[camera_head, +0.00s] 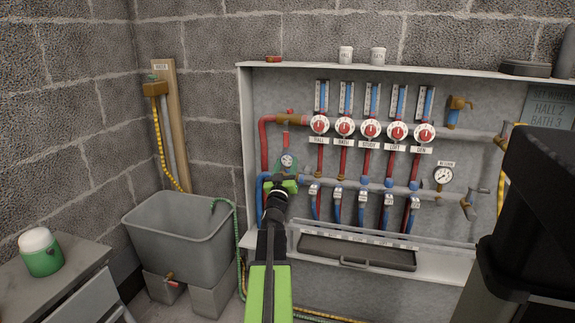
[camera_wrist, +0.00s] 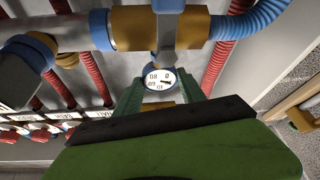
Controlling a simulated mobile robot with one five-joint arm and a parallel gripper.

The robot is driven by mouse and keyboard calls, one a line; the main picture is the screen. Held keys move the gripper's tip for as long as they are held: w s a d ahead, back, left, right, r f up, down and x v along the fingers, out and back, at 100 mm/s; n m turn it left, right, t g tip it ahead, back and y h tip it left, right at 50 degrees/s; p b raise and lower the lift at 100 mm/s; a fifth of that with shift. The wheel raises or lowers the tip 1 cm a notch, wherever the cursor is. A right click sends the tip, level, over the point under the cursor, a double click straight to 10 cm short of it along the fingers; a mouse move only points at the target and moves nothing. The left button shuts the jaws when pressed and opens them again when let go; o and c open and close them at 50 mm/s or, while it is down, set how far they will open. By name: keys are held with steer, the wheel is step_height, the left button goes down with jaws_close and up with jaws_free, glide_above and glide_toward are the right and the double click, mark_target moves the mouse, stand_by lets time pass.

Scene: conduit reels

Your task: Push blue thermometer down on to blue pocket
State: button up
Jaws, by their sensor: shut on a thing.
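The blue thermometer is a small round white dial with a dark blue rim (camera_wrist: 160,80). It sits between the green fingers of my gripper (camera_wrist: 162,94), which is shut on it. In the head view the dial (camera_head: 288,160) shows just above my gripper (camera_head: 287,184), at the left end of the lower pipe. In the wrist view a grey stem-like part runs from near the dial across a brass fitting (camera_wrist: 133,28) with a blue ring. I cannot clearly make out the blue pocket, or whether the stem is in it. My gripper partly hides the fitting in the head view.
Red and blue hoses and a row of red-knobbed valves (camera_head: 371,129) fill the cabinet to the right. A dark tray (camera_head: 358,251) lies below. A grey tub (camera_head: 180,240) stands at left, beside a table with a green jar (camera_head: 41,257).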

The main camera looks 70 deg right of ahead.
stand_by(0.3)
steer(key=o, duration=1.4)
steer(key=shift+f, duration=0.1)
steer(key=b+v, duration=0.4)
steer(key=v, duration=0.8)
steer(key=shift+b, duration=0.3)
